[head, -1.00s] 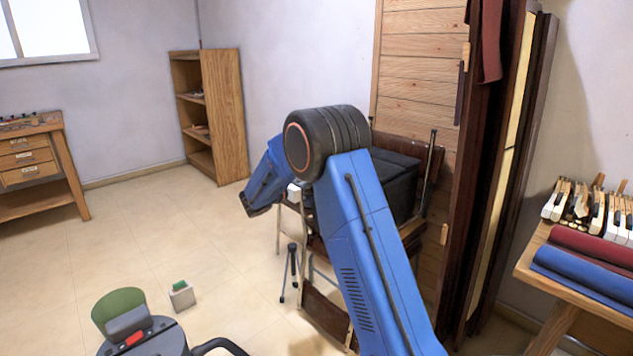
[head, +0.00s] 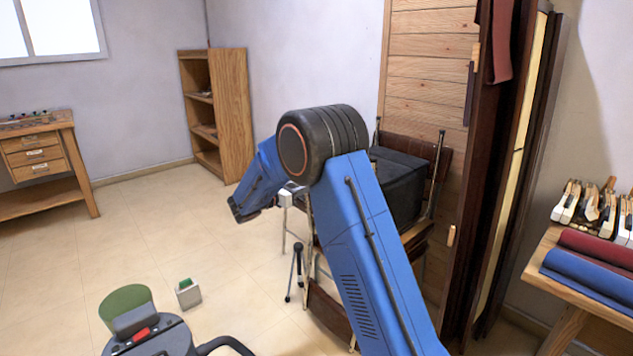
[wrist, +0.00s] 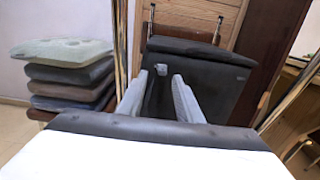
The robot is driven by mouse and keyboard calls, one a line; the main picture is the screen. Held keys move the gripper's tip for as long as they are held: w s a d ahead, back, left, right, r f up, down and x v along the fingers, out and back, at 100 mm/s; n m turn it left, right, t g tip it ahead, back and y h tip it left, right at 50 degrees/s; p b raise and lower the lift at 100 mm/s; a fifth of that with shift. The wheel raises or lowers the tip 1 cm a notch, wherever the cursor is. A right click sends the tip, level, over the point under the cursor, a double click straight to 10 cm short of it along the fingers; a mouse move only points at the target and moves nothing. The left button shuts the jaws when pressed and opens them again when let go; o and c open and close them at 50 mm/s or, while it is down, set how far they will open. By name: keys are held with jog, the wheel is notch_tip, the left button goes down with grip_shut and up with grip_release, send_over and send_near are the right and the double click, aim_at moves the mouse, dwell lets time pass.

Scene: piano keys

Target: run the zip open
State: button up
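A black soft case (head: 400,185) stands on a chair behind my blue arm in the head view. In the wrist view the case (wrist: 210,75) lies straight ahead, with a dark top and front. A small grey tab (wrist: 161,69), possibly the zip pull, shows at its left part; the zip line itself is too dark to make out. My gripper (wrist: 158,86) has its two pale fingers apart, pointing at the case, with the tab just beyond and between their tips. I see nothing between the fingers.
A stack of several cushions (wrist: 65,75) stands left of the case in the wrist view. Tall dark panels (head: 510,170) rise right of the chair. A workbench with piano keys (head: 590,215) and cloth rolls is at far right. The floor at left is mostly clear.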

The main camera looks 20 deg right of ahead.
jog(key=v, duration=1.1)
jog(key=shift+a, duration=0.15)
jog(key=s+d+r+m+g+y, duration=0.1)
jog(key=s+d+m+g+y, duration=0.2)
jog(key=s, duration=0.5)
jog(key=s+d+r+m+y, duration=0.2)
jog(key=s+d+m, duration=0.3)
jog(key=s, duration=0.4)
jog(key=s+d+r+m+g+y, duration=0.1)
jog(key=s+d+m+g+y, duration=0.1)
jog(key=s+d, duration=0.45)
jog(key=s+a+f+m+t+y, duration=0.1)
jog(key=s+a+m+y, duration=0.2)
jog(key=s, duration=0.6)
jog(key=s+a+f+m+t+y, duration=0.1)
jog(key=s+m, duration=0.4)
jog(key=s, duration=0.5)
jog(key=s+a+f+m+t+y, duration=0.1)
jog(key=s+a+f+m+y, duration=0.2)
jog(key=s, duration=0.6)
jog(key=a+m+y, duration=0.1)
jog(key=a+y, duration=0.1)
jog(key=y, duration=0.1)
jog(key=shift+s+a+t, duration=0.25)
jog(key=shift+t, duration=0.05)
jog(key=shift+c, duration=0.5)
